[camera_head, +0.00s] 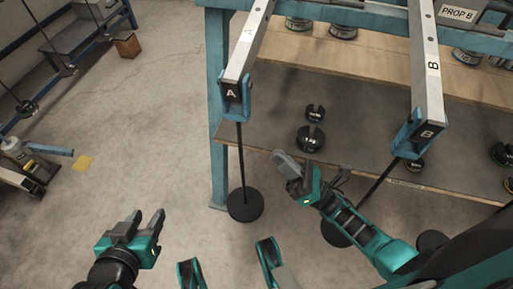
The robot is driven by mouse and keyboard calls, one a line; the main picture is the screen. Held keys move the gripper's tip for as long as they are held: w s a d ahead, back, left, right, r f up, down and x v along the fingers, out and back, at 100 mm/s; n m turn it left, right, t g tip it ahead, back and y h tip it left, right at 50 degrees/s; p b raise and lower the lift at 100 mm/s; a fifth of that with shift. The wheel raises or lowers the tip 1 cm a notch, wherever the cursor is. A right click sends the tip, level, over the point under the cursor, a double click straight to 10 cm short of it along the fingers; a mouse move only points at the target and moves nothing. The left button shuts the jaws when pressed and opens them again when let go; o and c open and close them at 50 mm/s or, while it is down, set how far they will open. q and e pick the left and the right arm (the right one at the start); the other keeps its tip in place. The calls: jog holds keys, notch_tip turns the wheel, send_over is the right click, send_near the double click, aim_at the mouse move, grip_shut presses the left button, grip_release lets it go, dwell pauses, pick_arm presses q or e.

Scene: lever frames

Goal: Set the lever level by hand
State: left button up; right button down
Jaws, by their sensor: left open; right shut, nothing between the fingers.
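Two grey lever beams with blue end brackets stick out toward me. Beam A (246,52) is left of centre and beam B (424,70) is at the right. A dark rod (241,155) runs down from beam A's end to a black round disc (245,205). Another rod (378,182) slants down from beam B's end, partly behind my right arm. I cannot tell whether either beam is level. My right gripper (279,158) is shut and empty, below and right of beam A's end, apart from it. My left gripper (147,217) is open and empty over the floor at lower left.
A shelf (270,145) behind the beams carries black slotted weights (311,139). A blue post (217,100) stands left of beam A. A box labelled PROP B (459,14) is at top right. The concrete floor (140,130) at left is mostly clear.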

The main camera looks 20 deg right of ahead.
jog(key=a+r+n+g+y, duration=0.1)
jog(key=n, duration=0.1)
jog(key=w+a+r+n+g+y, duration=0.1)
jog(key=a+r+n, duration=0.1)
jog(key=w+a+r+n+g+y+b, duration=0.1)
jog(key=a+r, duration=0.1)
jog(key=shift+r+n+y, duration=0.2)
jog(key=shift+n+y, duration=0.2)
jog(key=r+p, duration=0.2)
jog(key=r, duration=0.1)
jog(key=r+p, duration=0.1)
jog(key=shift+w+a+r, duration=0.15)
jog(key=shift+a+r, duration=0.1)
pick_arm(q)
jog(key=shift+s+a, duration=0.1)
jog(key=shift+a, duration=0.25)
